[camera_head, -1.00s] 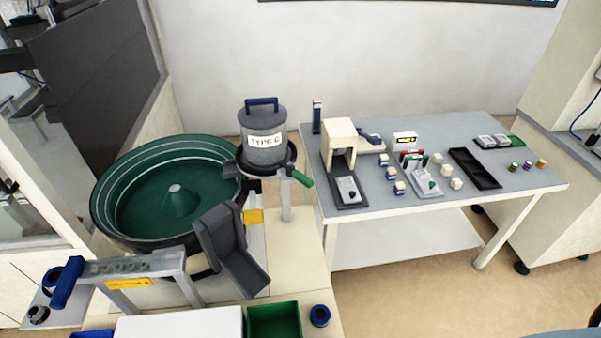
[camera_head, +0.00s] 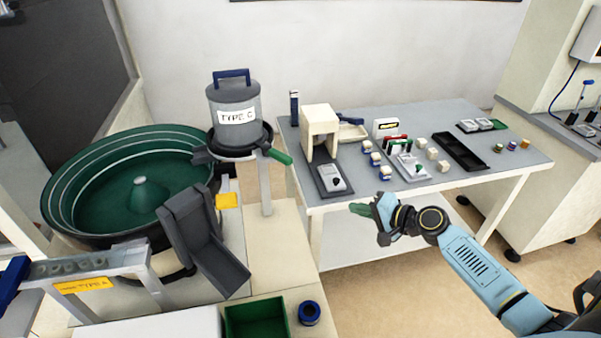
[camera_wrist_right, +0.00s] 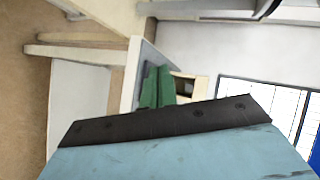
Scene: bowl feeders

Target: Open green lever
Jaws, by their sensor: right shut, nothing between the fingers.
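The green lever (camera_head: 281,156) sticks out to the right from under the grey "TYPE C" canister (camera_head: 233,115), at the top of a pale post. It points right and slightly down. My right gripper (camera_head: 358,210) reaches in from the right, in front of the table, its green fingers pointing left. It is shut and empty, to the right of the lever and lower in the picture, apart from it. The green fingers (camera_wrist_right: 157,87) also show in the right wrist view, where I cannot make out the lever. My left gripper is not in view.
A large green bowl feeder (camera_head: 130,185) stands left of the canister, with a dark chute (camera_head: 203,240) in front. A green bin (camera_head: 256,322) and a blue ring (camera_head: 309,312) are at the front. The grey table (camera_head: 365,192) at the back holds several small parts.

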